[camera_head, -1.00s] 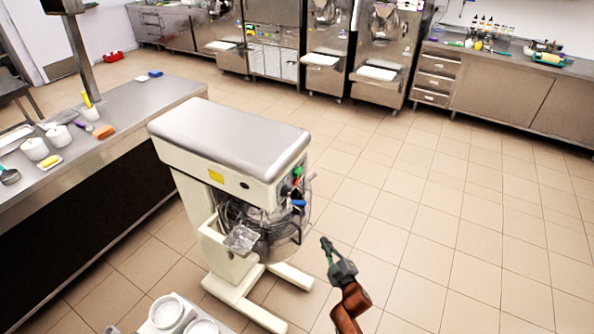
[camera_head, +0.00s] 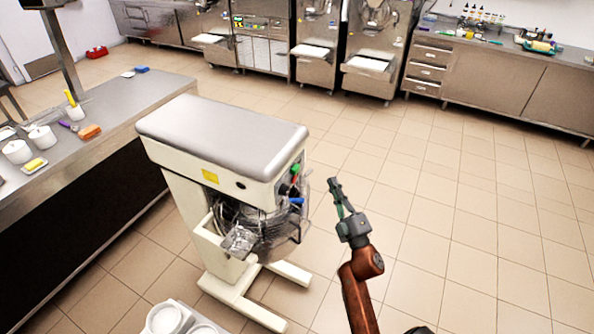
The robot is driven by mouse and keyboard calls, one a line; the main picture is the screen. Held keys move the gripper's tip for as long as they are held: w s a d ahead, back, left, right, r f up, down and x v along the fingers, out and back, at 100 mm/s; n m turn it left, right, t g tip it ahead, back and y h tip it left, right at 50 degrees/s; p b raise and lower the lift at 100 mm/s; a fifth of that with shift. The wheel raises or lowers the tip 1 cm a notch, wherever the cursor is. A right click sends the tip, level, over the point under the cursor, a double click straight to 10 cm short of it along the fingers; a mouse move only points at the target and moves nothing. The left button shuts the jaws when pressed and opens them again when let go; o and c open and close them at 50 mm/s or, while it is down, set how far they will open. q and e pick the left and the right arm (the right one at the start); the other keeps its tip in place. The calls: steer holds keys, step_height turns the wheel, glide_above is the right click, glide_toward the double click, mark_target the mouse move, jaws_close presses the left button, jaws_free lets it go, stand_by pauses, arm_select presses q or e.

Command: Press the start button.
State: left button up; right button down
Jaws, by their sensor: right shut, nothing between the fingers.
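A cream floor-standing mixer (camera_head: 222,140) with a grey top stands left of centre. On its right-hand face are a green button (camera_head: 295,169), a small red part (camera_head: 293,180) below it, and a blue handle (camera_head: 296,201). Which of these is the start button is not labelled legibly. My right gripper (camera_head: 335,184) is shut and empty, pointing up, to the right of that face and apart from it. My left gripper is not in view.
A steel counter (camera_head: 110,99) with white pots, a sponge and other small items runs along the left. White containers (camera_head: 165,318) stand at the bottom, in front of the mixer. Steel machines and cabinets (camera_head: 498,82) line the back. The tiled floor on the right is clear.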

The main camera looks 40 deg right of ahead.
mark_target(295, 169)
steer(key=w+a+b, duration=0.1)
steer(key=w+a, duration=0.3)
steer(key=w, duration=0.4)
steer(key=shift+b, duration=0.3)
steer(key=shift+a, duration=0.15)
stand_by(1.2)
steer(key=shift+w+a, duration=0.15)
steer(key=shift+w, duration=0.15)
